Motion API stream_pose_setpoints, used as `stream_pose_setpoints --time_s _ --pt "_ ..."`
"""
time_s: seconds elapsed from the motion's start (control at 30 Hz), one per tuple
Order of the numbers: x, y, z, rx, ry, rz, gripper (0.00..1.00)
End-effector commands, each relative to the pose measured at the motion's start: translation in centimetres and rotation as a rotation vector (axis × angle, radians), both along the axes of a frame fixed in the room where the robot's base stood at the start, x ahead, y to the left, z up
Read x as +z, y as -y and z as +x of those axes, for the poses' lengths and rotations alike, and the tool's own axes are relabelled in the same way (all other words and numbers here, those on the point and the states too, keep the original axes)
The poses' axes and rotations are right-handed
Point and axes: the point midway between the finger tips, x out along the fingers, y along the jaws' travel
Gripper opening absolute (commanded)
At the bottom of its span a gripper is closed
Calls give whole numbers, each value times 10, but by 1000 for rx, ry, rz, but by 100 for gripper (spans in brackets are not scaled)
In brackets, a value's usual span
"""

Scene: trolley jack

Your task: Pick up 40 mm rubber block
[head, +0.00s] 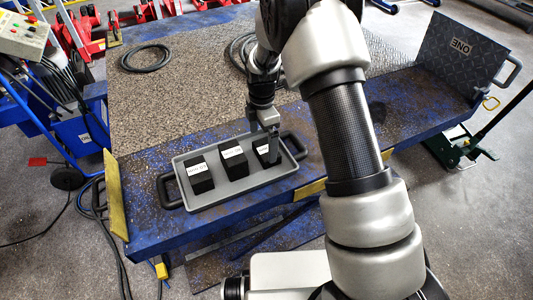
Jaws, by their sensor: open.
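A grey tray (233,190) with dark handles lies on the blue-edged table. It holds three black blocks with white labels: a left block (201,181), a middle block (236,163) and a right block (262,155). The labels are too small to read, so I cannot tell which is the 40 mm rubber block. My gripper (270,148) points down at the right block and partly hides it. The gripper is open; I cannot tell whether its fingers touch the block.
The table (150,112) has a speckled top with coiled black cables (146,57) at the back. A tread-plate ramp (462,52) with a handle stands at the right. A yellow strip (116,197) marks the left edge. Red jacks (88,38) stand behind.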

Motion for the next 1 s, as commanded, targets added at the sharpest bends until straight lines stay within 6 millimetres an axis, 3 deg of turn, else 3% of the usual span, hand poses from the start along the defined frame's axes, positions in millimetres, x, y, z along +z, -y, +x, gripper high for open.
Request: stream_pose_setpoints --time_s 0.17,0.5,0.73,0.77,1.0 --pt "-8 2 1 -1 0 -1 100" --pt "-53 12 5 -1 -2 -1 100" --pt "-55 12 6 -1 1 0 100" --pt "-55 12 6 -1 1 0 98" --pt "-55 12 6 -1 1 0 58"
